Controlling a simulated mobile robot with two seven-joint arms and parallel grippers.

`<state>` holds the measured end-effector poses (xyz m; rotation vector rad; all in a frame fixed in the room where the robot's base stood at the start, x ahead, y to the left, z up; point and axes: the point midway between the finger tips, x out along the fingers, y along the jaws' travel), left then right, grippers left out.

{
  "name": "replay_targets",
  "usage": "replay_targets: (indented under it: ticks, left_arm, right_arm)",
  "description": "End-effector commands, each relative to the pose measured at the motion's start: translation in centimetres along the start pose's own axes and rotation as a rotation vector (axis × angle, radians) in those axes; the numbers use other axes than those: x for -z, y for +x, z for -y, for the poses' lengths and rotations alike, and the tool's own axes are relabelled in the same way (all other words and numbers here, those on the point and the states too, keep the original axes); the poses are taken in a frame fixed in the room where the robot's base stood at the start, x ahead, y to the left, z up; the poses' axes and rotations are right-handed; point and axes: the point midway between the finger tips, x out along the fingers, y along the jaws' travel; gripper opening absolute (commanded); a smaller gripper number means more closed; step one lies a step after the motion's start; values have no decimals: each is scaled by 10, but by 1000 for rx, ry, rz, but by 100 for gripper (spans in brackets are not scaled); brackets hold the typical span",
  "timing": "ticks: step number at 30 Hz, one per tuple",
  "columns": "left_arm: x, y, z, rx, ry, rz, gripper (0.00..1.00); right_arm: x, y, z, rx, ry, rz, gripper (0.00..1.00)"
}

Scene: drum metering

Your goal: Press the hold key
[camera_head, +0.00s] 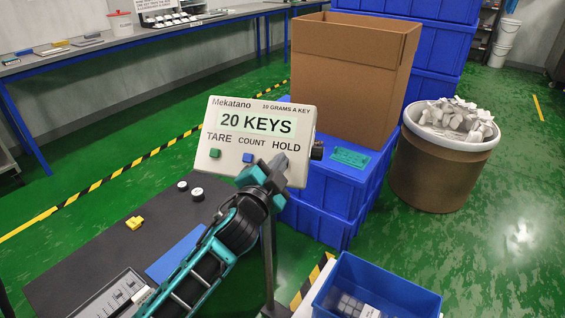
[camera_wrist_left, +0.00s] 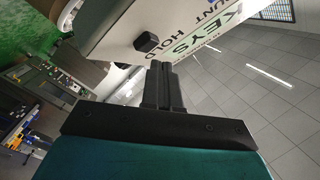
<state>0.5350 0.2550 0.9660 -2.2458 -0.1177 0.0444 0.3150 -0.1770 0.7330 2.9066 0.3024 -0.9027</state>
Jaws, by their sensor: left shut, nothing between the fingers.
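The white meter panel (camera_head: 214,130) faces me on a post, marked "Mekatano", its display (camera_head: 256,124) reading "20 KEYS". Under the labels TARE and COUNT are a green key (camera_head: 214,153) and a blue key (camera_head: 247,158).
A black knob (camera_head: 317,150) sticks out of the panel's right side. A large cardboard box (camera_head: 352,80) stands on blue crates (camera_head: 325,218) behind. A blue bin (camera_head: 392,285) is at the front right. A dark mat (camera_head: 95,255) holds a yellow piece (camera_head: 134,223).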

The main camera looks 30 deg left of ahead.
Motion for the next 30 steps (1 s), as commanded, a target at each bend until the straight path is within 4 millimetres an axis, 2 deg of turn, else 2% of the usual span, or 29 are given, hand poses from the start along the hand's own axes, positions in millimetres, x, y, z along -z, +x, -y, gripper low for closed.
replay_targets:
  ticks: [30]
  left_arm:
    - [-4, 6, -4, 0, 0, 0, 0]
  right_arm:
    - [-3, 2, 0, 0, 0, 0, 0]
